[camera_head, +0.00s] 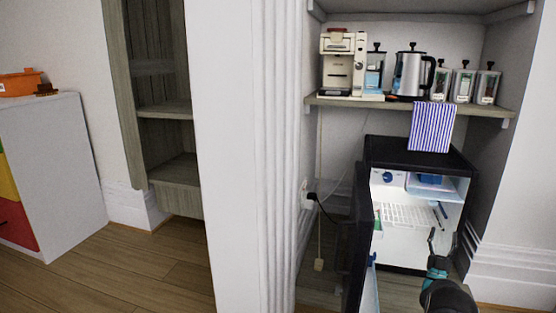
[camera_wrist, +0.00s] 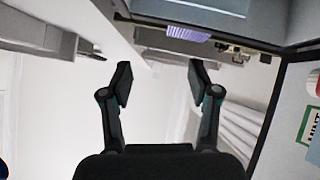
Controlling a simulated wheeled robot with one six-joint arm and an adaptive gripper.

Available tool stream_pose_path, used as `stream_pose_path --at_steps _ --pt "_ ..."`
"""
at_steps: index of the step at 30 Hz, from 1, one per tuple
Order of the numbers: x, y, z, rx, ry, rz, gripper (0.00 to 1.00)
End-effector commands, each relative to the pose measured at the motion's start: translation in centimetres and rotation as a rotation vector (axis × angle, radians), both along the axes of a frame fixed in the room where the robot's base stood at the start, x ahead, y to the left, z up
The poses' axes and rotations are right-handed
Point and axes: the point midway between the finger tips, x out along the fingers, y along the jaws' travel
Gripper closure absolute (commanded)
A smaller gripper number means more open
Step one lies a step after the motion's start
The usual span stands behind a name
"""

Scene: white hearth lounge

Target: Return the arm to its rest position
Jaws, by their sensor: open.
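My gripper (camera_head: 442,243) is at the lower right of the head view, in front of the open mini fridge (camera_head: 372,151). In the wrist view my gripper (camera_wrist: 160,80) has its two black fingers spread wide apart, with nothing between them. Part of my arm shows below it in the head view, and the rest is out of frame.
The black fridge's door (camera_head: 358,260) stands open to the left. A coffee machine (camera_head: 342,62), a kettle (camera_head: 410,72) and jars (camera_head: 463,84) stand above. Floor (camera_head: 130,268) is clear at left.

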Motion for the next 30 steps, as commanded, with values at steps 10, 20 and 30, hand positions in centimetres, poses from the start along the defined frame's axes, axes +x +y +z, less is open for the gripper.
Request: stream_pose_path --at_steps 10,20,30 --pt "5.3 2.9 10.5 0.103 0.183 0.052 0.39" --pt "7.8 9.3 20.8 0.228 0.440 0.118 0.39" --pt "4.9 17.7 28.5 0.336 0.713 0.182 0.39"
